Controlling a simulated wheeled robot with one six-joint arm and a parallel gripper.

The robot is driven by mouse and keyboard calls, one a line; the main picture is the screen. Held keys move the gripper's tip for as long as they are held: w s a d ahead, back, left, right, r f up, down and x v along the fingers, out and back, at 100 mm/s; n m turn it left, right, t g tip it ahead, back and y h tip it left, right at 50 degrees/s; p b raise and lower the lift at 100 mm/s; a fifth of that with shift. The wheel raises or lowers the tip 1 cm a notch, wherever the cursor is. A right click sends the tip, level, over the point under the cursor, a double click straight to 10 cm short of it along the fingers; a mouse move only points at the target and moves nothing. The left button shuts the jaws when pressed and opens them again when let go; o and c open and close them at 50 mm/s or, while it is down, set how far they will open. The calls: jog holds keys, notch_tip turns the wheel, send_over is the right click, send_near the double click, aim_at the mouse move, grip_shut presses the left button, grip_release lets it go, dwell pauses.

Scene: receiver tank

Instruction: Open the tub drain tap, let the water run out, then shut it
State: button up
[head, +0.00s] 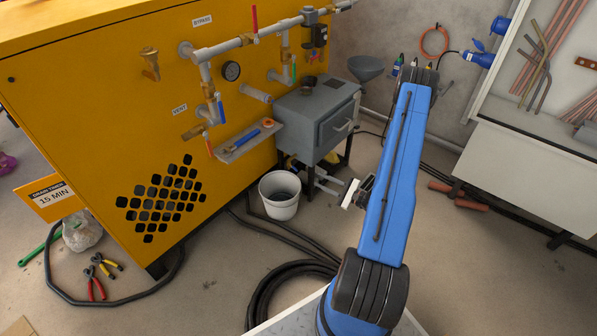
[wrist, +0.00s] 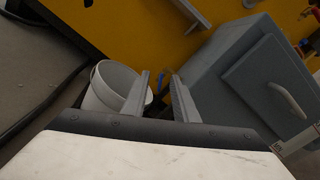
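A grey metal tub (head: 317,118) with a front door and handle stands on legs against the yellow cabinet; its grey side fills the right of the wrist view (wrist: 245,85). Low under it in the head view are pipe fittings with a small yellow part (head: 291,163); I cannot make out the drain tap clearly. A white bucket (head: 279,196) stands below and left of the tub, and shows left of my fingers in the wrist view (wrist: 104,88). A small blue part (wrist: 162,80) shows between my fingertips, beyond them. My gripper (wrist: 158,85) is open and empty, right of the bucket.
A tool shelf (head: 249,140) juts out left of the tub. Black hose (head: 290,269) coils on the floor before the bucket. A white bench (head: 525,165) stands right.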

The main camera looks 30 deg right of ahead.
jog(key=m+h, duration=0.2)
send_near(295, 168)
jog(key=shift+t, duration=0.4)
jog(key=x, duration=0.8)
jog(key=shift+f, duration=0.35)
jog(key=shift+s, duration=0.1)
grip_shut()
